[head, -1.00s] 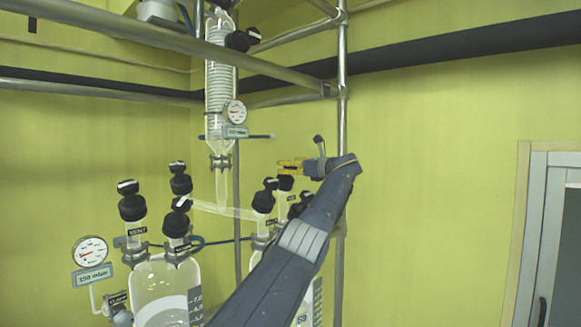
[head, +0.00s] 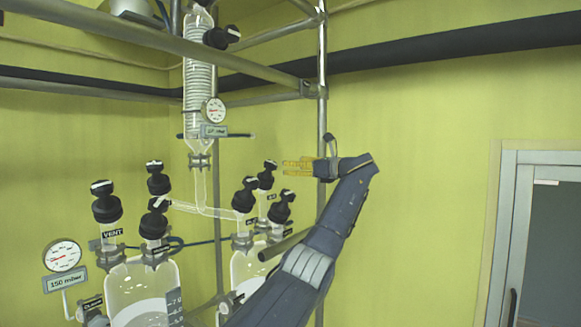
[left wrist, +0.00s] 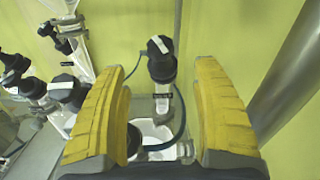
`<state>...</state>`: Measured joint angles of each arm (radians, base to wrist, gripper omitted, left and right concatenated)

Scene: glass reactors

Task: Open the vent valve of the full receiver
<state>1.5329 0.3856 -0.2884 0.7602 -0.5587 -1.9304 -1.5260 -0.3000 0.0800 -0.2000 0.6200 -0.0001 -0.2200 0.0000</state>
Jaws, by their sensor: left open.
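My left gripper (head: 298,166) has yellow fingers, open and empty, above and right of the right receiver's valves in the head view. The left receiver (head: 140,285) is glass with pale contents; a black-capped valve (head: 106,205) on it is labelled VENT. The right receiver (head: 245,268) also holds pale contents and is partly hidden by my arm. It carries black-capped valves (head: 281,208) whose labels I cannot read. In the left wrist view, a black-capped valve (left wrist: 161,62) shows between the open fingers, beyond them and apart. Which receiver is fuller I cannot tell.
A coil condenser (head: 199,95) with a gauge (head: 214,110) hangs above. A gauge (head: 62,256) marked 150 mbar stands left. A steel upright (head: 323,80) rises close behind the gripper.

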